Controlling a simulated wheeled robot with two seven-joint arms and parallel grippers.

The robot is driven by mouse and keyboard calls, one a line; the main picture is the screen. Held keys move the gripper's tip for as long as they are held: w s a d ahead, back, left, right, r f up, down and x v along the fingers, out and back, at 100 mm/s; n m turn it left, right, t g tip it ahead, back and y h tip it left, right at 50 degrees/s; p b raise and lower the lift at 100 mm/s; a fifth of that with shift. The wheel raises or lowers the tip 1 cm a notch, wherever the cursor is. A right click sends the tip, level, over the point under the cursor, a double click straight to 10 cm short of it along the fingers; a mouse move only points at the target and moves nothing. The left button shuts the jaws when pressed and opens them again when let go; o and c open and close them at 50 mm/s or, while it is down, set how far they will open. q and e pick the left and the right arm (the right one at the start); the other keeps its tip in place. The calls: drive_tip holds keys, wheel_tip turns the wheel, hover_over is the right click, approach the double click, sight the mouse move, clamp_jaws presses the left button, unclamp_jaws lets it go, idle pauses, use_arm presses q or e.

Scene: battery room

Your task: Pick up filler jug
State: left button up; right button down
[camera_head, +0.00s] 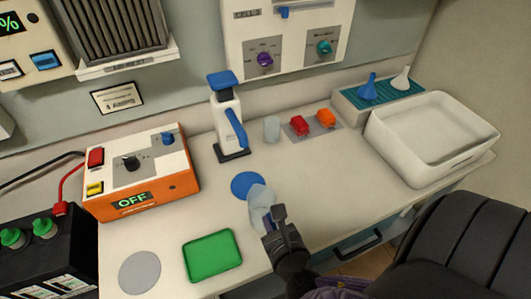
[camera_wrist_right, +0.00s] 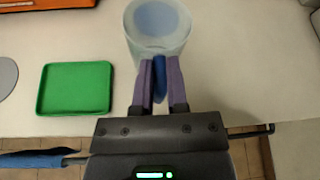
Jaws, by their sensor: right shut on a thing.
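The filler jug (camera_head: 261,196) is a pale, see-through vessel. In the right wrist view the jug (camera_wrist_right: 158,30) is at the top middle, with a blue handle (camera_wrist_right: 160,82) on its near side. My right gripper (camera_head: 276,222) is shut on this handle; its purple fingers (camera_wrist_right: 160,80) lie on either side of it. The jug looks upright, in front of and partly overlapping a round blue mat (camera_head: 245,183) in the head view. I cannot tell whether its base touches the table. My left gripper does not show.
A green tray (camera_head: 212,255) and a grey disc (camera_head: 140,271) lie left of the jug. Behind are a blue-handled dispenser (camera_head: 228,115), a clear cup (camera_head: 272,129) and red and orange caps (camera_head: 312,122). An orange charger (camera_head: 140,172) stands left, a white basin (camera_head: 430,137) right.

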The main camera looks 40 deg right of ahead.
drive_tip(key=shift+s+a, duration=0.25)
drive_tip(key=shift+s, duration=0.45)
drive_tip(key=shift+s+a, duration=0.2)
drive_tip(key=shift+s, duration=0.5)
drive_tip(key=shift+s+a, duration=0.25)
drive_tip(key=shift+s, duration=0.45)
drive_tip(key=shift+w, duration=0.15)
